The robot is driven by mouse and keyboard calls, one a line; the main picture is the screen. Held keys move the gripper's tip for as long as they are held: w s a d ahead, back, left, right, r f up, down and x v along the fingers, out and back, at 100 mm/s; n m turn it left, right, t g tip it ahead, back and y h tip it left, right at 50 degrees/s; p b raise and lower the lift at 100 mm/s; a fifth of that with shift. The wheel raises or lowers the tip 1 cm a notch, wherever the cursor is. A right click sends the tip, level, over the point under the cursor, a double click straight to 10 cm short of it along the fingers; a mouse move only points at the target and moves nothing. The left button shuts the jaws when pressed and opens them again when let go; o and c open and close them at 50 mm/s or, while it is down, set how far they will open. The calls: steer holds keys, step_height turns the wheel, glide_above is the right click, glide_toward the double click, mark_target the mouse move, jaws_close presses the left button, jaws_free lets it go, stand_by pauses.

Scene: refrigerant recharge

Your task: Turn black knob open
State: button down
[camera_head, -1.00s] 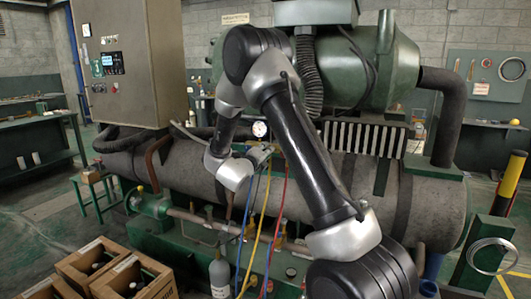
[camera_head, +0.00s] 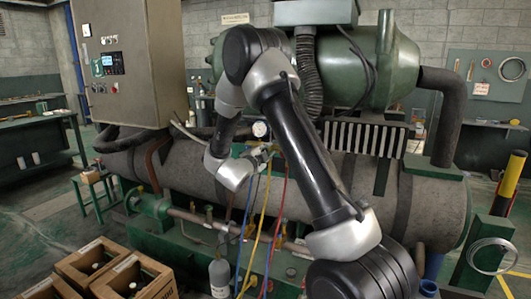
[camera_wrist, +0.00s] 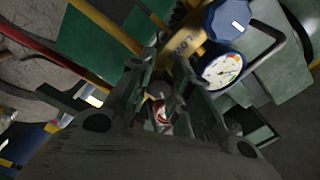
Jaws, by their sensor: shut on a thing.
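In the wrist view my gripper (camera_wrist: 163,84) is closed around a small dark, rounded part, which looks like the black knob (camera_wrist: 158,90). The fingers cover most of it, so its turn position cannot be told. Right beside it is a brass-coloured manifold body (camera_wrist: 184,45) marked "LOW". A blue knob (camera_wrist: 228,18) and a white-faced gauge (camera_wrist: 221,69) sit on its upper right. In the head view my gripper (camera_head: 262,151) is at the manifold, just below a gauge (camera_head: 260,129), and its fingers are too small to make out.
Blue (camera_head: 246,220), yellow (camera_head: 262,225) and red (camera_head: 278,215) hoses hang below the manifold. A grey cylinder (camera_head: 220,275) stands beneath. Wooden crates (camera_head: 145,285) are at lower left. A large insulated tank (camera_head: 345,185) lies behind my arm.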

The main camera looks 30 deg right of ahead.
steer(key=n, duration=0.4)
steer(key=shift+a, duration=0.1)
steer(key=shift+f+n, duration=0.1)
steer(key=shift+n, duration=1.7)
steer(key=c, duration=1.3)
jaws_free()
steer(key=shift+o, duration=0.2)
steer(key=v, duration=1.2)
